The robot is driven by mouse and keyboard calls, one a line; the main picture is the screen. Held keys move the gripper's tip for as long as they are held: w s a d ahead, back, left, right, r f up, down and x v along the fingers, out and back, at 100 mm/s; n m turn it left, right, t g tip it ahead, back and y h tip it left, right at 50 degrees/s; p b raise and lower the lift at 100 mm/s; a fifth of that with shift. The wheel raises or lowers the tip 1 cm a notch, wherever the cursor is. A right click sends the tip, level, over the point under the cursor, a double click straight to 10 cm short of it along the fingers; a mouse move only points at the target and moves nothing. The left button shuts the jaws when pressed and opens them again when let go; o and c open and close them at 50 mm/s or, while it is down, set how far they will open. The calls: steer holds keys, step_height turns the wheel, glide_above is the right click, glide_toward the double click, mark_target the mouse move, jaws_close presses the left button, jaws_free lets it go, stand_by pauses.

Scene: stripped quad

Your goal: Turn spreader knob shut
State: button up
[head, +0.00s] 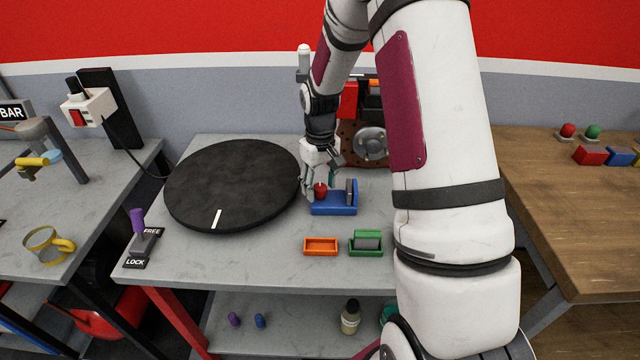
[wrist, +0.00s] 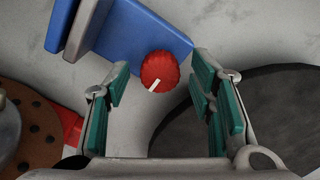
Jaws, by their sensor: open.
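In the wrist view the knob (wrist: 160,71) shows a white pointer line aimed toward the picture's lower left. The blue body (wrist: 140,32) and the grey plates (wrist: 82,25) lie above and to its left. My gripper (wrist: 163,85) is open, its teal-padded fingers on either side of the knob with gaps visible. In the head view my gripper (head: 318,180) is over the knob.
A black turntable (head: 235,180) with a white mark lies left of the device. An orange tray (head: 321,246) and a green tray (head: 366,249) sit in front. A purple lever (head: 139,222) stands by FREE and LOCK labels. A machine with a grey disc (head: 371,142) stands behind.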

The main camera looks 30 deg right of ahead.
mark_target(320, 187)
steer(key=shift+r, duration=0.1)
step_height(320, 187, up, 12)
stand_by(0.5)
stand_by(0.4)
